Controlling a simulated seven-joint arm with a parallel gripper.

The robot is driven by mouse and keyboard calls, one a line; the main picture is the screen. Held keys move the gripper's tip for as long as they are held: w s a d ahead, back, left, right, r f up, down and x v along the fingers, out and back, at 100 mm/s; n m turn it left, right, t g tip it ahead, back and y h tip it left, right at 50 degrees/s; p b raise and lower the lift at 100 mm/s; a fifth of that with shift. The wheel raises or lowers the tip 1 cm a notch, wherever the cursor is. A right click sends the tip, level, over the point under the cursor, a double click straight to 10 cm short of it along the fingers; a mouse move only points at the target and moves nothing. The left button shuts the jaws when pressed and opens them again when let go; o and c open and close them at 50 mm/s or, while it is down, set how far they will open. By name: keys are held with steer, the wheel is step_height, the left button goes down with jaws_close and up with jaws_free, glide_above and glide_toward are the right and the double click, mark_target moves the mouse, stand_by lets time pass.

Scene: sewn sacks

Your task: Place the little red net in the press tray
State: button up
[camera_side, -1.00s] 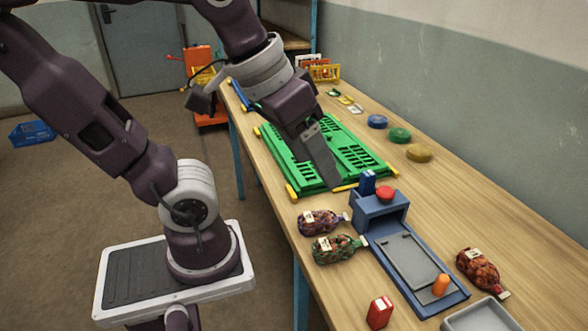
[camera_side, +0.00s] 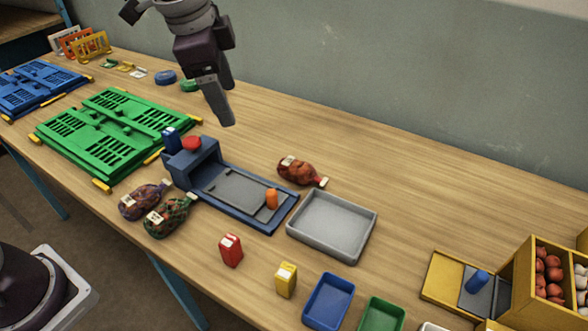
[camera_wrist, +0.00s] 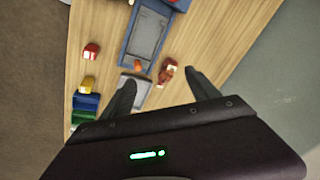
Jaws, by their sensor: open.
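The little red net (camera_side: 298,172) lies on the table beside the blue press, a full sack with a pale label and a tied end. In the wrist view the net (camera_wrist: 167,74) lies between my fingers in the picture, beyond their tips. My gripper (camera_side: 230,110) is open and empty, above the table behind the press. In the wrist view my gripper (camera_wrist: 163,82) shows both fingers apart.
An empty grey tray (camera_side: 332,227) stands beside the press. Two dark sacks, purple (camera_side: 142,201) and green (camera_side: 168,216), lie at its left. A red box (camera_side: 230,250), yellow box (camera_side: 286,280) and blue bin (camera_side: 328,301) stand in front. The table's back right is clear.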

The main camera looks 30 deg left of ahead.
mark_target(296, 164)
steer(key=w+d+f+m, duration=0.2)
steer(key=w+f, duration=0.2)
steer(key=f, duration=0.1)
steer(key=w+d+f+m+g, duration=0.1)
steer(key=w+d+f+m, duration=0.1)
steer(key=f, duration=0.4)
steer(key=w+d+f+m, duration=0.3)
steer(key=w+f, duration=0.2)
steer(key=shift+w+f+g, duration=0.3)
steer(key=shift+f+g, duration=0.1)
steer(key=f, duration=0.4)
steer(key=w+a+f, duration=0.1)
steer(key=f, duration=0.1)
steer(key=shift+w+f, duration=0.1)
steer(key=shift+f, duration=0.2)
steer(key=shift+r, duration=0.1)
jaws_close()
